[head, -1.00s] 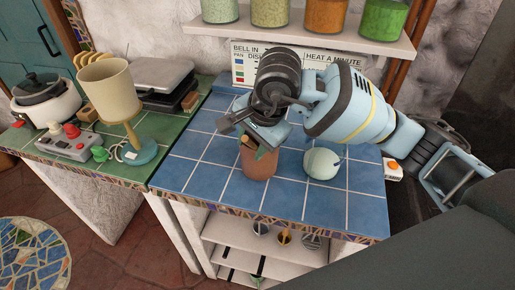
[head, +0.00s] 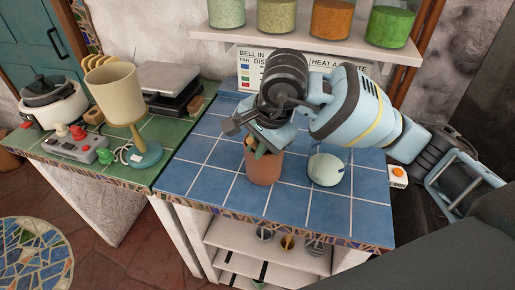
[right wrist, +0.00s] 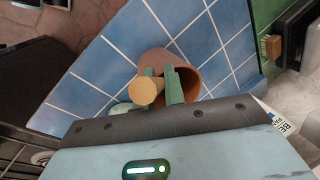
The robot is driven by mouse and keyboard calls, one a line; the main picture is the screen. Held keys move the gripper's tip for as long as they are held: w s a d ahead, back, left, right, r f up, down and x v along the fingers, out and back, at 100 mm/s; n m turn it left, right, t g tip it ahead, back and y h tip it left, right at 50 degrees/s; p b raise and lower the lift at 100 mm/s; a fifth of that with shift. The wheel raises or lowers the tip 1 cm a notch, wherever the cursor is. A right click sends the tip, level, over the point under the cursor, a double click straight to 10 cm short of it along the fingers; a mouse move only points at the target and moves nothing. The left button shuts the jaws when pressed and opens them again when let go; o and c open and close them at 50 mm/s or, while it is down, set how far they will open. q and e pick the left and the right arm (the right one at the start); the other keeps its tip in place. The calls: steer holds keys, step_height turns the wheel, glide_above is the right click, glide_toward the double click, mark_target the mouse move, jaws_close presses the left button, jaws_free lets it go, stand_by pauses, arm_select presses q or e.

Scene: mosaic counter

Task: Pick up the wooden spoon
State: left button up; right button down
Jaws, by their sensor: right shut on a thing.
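The wooden spoon (right wrist: 147,92) shows in the right wrist view as a pale tan, round end beside my green fingertips. In the head view only a small brown bit of the spoon (head: 250,140) shows at my fingers. My right gripper (right wrist: 162,84) is shut on the spoon. The terracotta pot (right wrist: 202,82) lies just beyond the fingertips in the wrist view. In the head view the right gripper (head: 257,148) is at the rim of the upright pot (head: 264,170). The spoon's lower part is hidden. My left gripper is not in view.
A pale round object (head: 326,169) stands right of the pot on the blue tiled counter (head: 210,180). A lamp (head: 117,95), control box (head: 75,148) and cooker (head: 50,97) stand on the green counter at left. A shelf (head: 300,44) with jars hangs above.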

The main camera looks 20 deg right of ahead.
step_height(320, 180, up, 17)
steer(key=shift+r, duration=0.15)
stand_by(0.5)
steer(key=shift+s+a, duration=0.1)
